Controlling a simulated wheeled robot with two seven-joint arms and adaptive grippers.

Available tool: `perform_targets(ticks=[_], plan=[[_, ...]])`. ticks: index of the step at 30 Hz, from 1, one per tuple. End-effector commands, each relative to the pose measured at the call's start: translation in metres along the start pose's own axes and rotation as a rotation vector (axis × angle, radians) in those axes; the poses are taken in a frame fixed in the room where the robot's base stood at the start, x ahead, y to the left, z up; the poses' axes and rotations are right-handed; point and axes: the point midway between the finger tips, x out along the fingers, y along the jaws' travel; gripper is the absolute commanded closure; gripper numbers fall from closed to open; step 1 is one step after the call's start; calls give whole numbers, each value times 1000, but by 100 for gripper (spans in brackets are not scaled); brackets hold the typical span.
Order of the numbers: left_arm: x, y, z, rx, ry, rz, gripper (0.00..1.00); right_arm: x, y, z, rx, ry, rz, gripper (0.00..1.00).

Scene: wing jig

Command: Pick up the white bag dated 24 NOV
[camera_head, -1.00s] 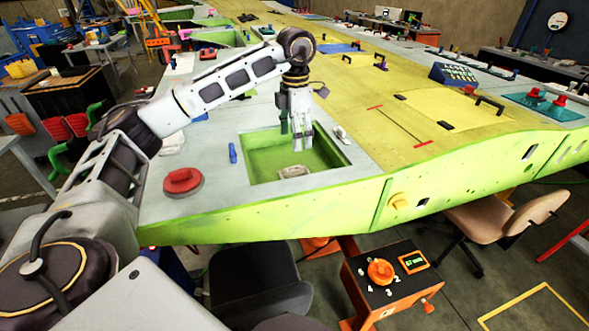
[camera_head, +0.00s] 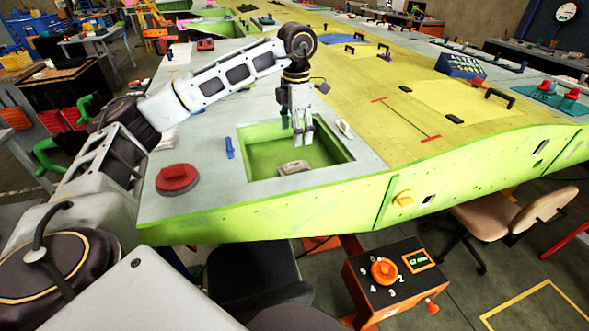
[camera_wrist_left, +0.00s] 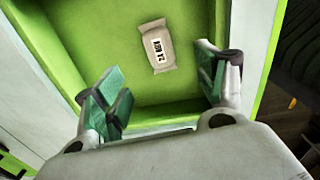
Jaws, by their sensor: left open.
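The white bag (camera_head: 294,167) lies flat on the floor of a green recess near its front wall. In the left wrist view the bag (camera_wrist_left: 157,46) shows a white label with dark print, turned from my view; it seems to read 24 NOV. My left gripper (camera_head: 303,143) points down over the recess, just above and behind the bag in the head view. In the left wrist view the gripper (camera_wrist_left: 163,95) is open, with green pads wide apart and nothing between them. The bag lies beyond the fingertips, not touched. My right gripper is not in view.
The green recess (camera_head: 340,153) has raised walls around the bag. A red knob (camera_head: 177,178) and a blue clip (camera_head: 229,148) sit left of it, and a small white item (camera_head: 344,128) at its right rim. The yellow panel (camera_head: 400,110) is mostly open.

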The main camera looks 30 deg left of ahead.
Motion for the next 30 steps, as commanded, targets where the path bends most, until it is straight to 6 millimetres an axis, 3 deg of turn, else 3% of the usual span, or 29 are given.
perform_targets(ticks=[15, 30], plan=[[65, 0, -1, 0, 2, -1, 29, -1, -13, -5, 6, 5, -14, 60], [75, 0, 0, 1, -1, 0, 29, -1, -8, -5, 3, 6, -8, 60]])
